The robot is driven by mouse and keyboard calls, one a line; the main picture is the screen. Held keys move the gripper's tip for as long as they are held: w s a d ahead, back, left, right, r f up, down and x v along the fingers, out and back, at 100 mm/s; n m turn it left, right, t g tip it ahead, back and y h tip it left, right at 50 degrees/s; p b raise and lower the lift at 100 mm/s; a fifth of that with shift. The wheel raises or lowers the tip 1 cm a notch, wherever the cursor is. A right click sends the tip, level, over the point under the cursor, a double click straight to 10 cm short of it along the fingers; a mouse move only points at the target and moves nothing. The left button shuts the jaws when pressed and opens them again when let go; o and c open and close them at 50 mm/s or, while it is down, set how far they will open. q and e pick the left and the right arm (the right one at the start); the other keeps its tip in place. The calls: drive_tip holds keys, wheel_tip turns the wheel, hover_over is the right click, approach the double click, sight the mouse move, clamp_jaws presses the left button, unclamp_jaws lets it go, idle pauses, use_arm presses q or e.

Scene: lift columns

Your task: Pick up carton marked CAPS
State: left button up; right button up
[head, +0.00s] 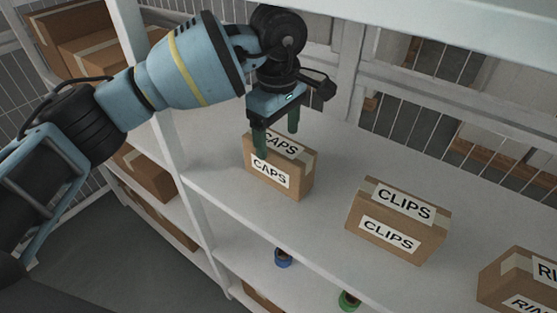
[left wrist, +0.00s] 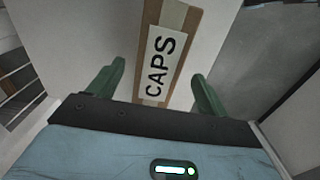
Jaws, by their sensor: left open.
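The carton marked CAPS (head: 295,183) is a brown box with white labels on its top and front. It stands on the white shelf. My left gripper (head: 277,142) is open above it, with its green fingers pointing down; the near finger covers part of the top label. In the left wrist view the top of the CAPS carton (left wrist: 168,50) lies between the two open fingers (left wrist: 158,85), which show apart from it on either side. I cannot tell how far the fingertips reach below the carton's top. My right gripper is not in view.
A carton marked CLIPS (head: 373,248) stands to the right on the same shelf (head: 323,232). Another labelled carton (head: 500,283) is cut off at the right edge. A white upright (head: 165,135) is left of the CAPS carton. Blue and green round items (head: 283,258) show on a lower level.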

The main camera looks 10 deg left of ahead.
sight(279, 143)
use_arm(q)
drive_tip(key=shift+w+f+p, duration=0.1)
drive_tip(key=shift+f+p, duration=0.3)
drive_tip(key=shift+f, duration=2.15)
drive_tip(key=shift+c, duration=0.5)
drive_tip(key=c, duration=1.2)
